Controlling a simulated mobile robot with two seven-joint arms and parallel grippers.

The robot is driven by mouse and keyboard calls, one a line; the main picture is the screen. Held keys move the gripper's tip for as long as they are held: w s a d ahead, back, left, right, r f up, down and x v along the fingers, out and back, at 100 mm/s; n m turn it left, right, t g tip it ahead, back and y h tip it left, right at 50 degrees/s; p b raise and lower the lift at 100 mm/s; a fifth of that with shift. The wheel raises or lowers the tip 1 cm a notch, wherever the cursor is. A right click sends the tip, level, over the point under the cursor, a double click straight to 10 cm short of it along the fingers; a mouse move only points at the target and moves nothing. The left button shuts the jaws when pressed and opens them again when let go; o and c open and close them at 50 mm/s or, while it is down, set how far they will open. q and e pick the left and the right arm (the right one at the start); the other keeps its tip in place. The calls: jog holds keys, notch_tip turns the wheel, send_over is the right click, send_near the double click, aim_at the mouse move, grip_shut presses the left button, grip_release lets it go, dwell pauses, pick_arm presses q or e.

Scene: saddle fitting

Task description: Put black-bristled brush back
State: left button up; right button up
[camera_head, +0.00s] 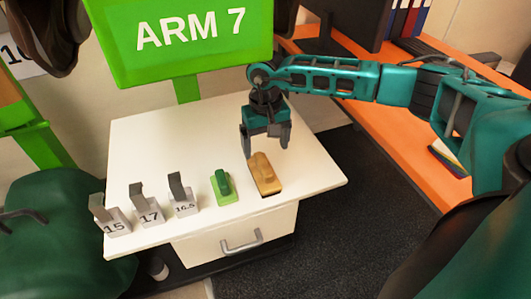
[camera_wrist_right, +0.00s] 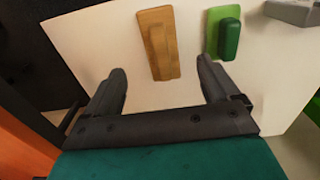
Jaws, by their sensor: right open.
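A tan wooden brush (camera_head: 264,174) lies handle-side up on the white cabinet top (camera_head: 140,140), right of a green brush (camera_head: 222,187). Bristles cannot be made out on either brush, so I cannot tell which is black-bristled. My right gripper (camera_head: 266,145) points down, open and empty, just behind and above the tan brush. In the right wrist view the tan brush (camera_wrist_right: 159,42) lies ahead of the spread fingers, apart from them, with the green brush (camera_wrist_right: 224,36) to its right.
Grey stands numbered 15 (camera_head: 115,226), 17 (camera_head: 149,216) and 16.5 (camera_head: 184,208) stand along the cabinet's front left. A green "ARM 7" sign (camera_head: 185,35) rises behind. An orange desk (camera_head: 400,130) is at right. The cabinet top's back left is clear.

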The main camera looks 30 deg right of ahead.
jog(key=shift+a+r, duration=0.2)
jog(key=shift+a, duration=0.1)
jog(key=s+a+f+m+g+y, duration=0.1)
jog(key=s+a+m+y, duration=0.15)
jog(key=a, duration=0.55)
jog(key=s+a+f+m+y, duration=0.1)
jog(key=s+a+y, duration=0.1)
jog(key=a+y, duration=0.35)
jog(key=s+a+r+m+y, duration=0.2)
jog(key=a+m+y, duration=0.15)
jog(key=a, duration=0.35)
jog(key=s+a+r+m+y, duration=0.2)
jog(key=a+m, duration=0.2)
jog(key=a, duration=0.2)
notch_tip(320, 180, up, 6)
jog(key=w+a+m+t+y, duration=0.2)
jog(key=m+t+y, duration=0.2)
jog(key=m+t, duration=1.05)
jog(key=s+d+f+m+t+h, duration=0.1)
jog(key=d+f+m+h, duration=0.5)
jog(key=m, duration=1)
jog(key=d+f+m+h, duration=0.5)
jog(key=m+h, duration=0.2)
jog(key=m, duration=1)
jog(key=s+d+f+m+g+h, duration=0.1)
jog(key=s+d+f+m+g, duration=0.2)
jog(key=s+f+m, duration=0.4)
jog(key=shift+m+g, duration=0.35)
jog(key=shift+m, duration=0.2)
